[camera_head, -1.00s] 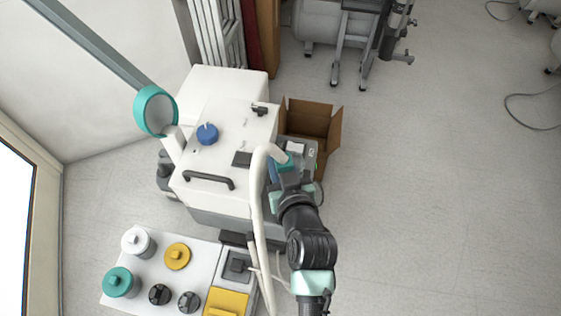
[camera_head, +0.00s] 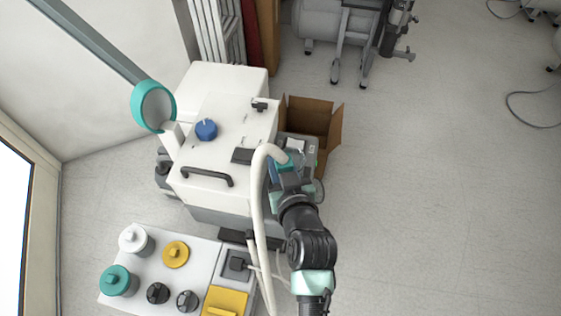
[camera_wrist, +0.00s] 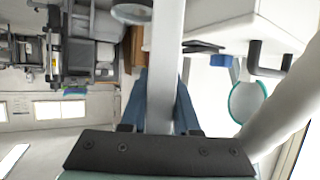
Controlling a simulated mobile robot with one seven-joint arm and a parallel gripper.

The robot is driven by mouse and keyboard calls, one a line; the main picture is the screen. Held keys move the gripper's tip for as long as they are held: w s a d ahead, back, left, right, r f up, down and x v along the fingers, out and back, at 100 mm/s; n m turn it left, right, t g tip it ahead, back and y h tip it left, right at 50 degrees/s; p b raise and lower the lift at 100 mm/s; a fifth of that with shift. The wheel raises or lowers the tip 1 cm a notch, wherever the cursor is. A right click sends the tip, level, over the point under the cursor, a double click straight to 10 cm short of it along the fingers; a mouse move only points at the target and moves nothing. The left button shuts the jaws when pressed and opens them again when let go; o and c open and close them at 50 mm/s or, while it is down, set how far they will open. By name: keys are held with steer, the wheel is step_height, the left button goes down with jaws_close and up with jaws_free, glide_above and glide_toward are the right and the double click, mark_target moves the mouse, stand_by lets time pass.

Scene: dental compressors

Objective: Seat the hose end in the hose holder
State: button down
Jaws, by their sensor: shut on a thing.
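The white hose (camera_head: 257,205) rises from the lower edge, arches beside the white cabinet and bends over to its end at my gripper (camera_head: 281,168). In the wrist view, my gripper (camera_wrist: 160,88) has its blue fingers on either side of the pale hose end (camera_wrist: 164,65) and is shut on it. Another length of the hose (camera_wrist: 284,112) crosses the lower right there. I cannot tell for sure which part is the hose holder. A small black fitting (camera_head: 259,105) and a dark flat piece (camera_head: 242,156) are on the cabinet top, near the hose arch.
The white cabinet (camera_head: 215,190) with a black handle and blue knob stands left of my gripper. An open cardboard box (camera_head: 325,120) is behind it. A teal-rimmed funnel (camera_head: 153,106) is at the upper left. Floor at right is clear.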

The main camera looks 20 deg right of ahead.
steer(key=shift+f+b, duration=1.3)
steer(key=shift+f, duration=0.6)
